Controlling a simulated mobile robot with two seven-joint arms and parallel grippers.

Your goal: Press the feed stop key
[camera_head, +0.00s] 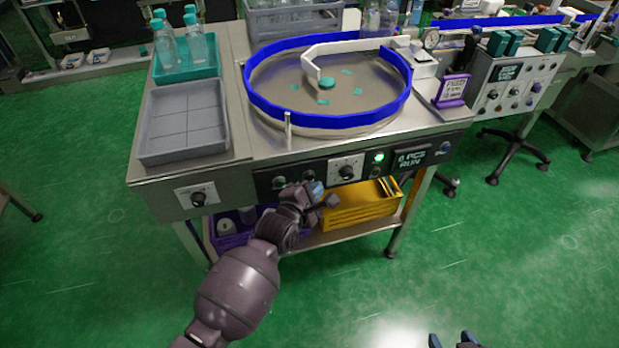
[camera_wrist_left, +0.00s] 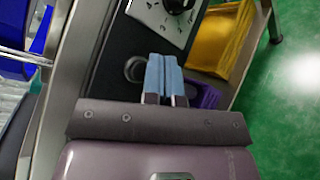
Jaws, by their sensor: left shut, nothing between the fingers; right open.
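The control panel (camera_head: 263,182) runs along the front of the turntable bench, with several round keys and knobs; I cannot read which key is the feed stop. My left gripper (camera_head: 318,189) is shut and empty in front of the panel, below and left of the white-plated dial (camera_head: 346,170). In the left wrist view its blue fingertips (camera_wrist_left: 164,58) lie beside a dark round key with a pale ring (camera_wrist_left: 134,68), overlapping its edge; contact cannot be told. The dial shows there too (camera_wrist_left: 172,12). My right gripper (camera_head: 453,341) is open at the bottom edge, far from the panel.
A green lamp (camera_head: 378,157) is lit beside a display (camera_head: 411,158) reading "RUN". Above is the turntable (camera_head: 280,98) with a blue rim. A yellow bin (camera_head: 350,215) and a purple bin (camera_head: 228,243) sit on the shelf below. A grey tray (camera_head: 160,151) stands left.

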